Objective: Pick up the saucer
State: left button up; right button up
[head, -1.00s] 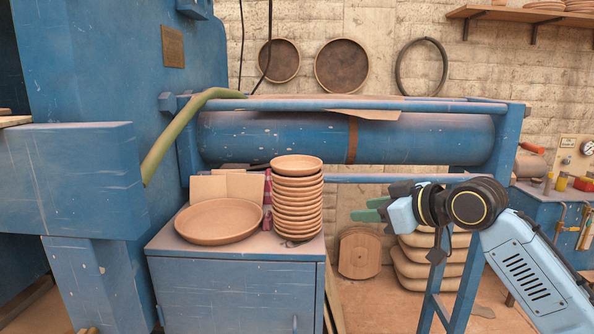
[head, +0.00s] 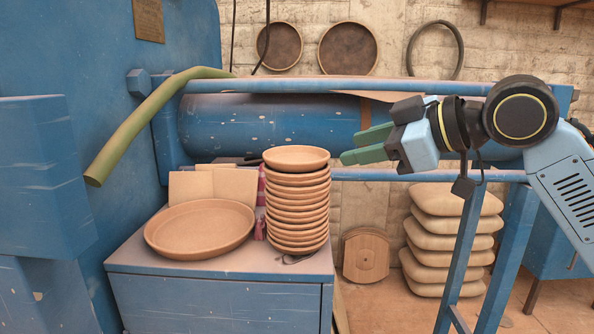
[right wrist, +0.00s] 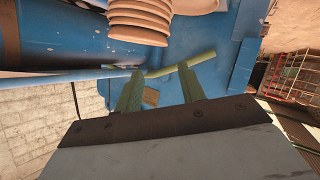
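A tall stack of terracotta saucers (head: 297,205) stands on the right part of a blue cabinet top (head: 140,262). The top saucer (head: 296,158) is wider and sits upright on the pile. In the right wrist view the stack (right wrist: 138,22) shows at the top, turned over. My right gripper (head: 351,147) is to the right of the stack, about level with its top saucer, its green fingers pointing left. The fingers are apart with nothing between them, and they do not appear to touch the stack. My left gripper is out of view.
A large shallow round dish (head: 200,228) lies left of the stack, with pale tiles (head: 212,187) behind it. A blue rail (head: 420,175) and cylinder (head: 270,125) run behind. A green hose (head: 150,125) hangs at left. Stacked sacks (head: 450,240) lie at right.

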jog(key=p+x, duration=0.1)
jog(key=x, duration=1.1)
jog(key=shift+a, duration=0.45)
grip_shut()
jog(key=shift+f, duration=0.1)
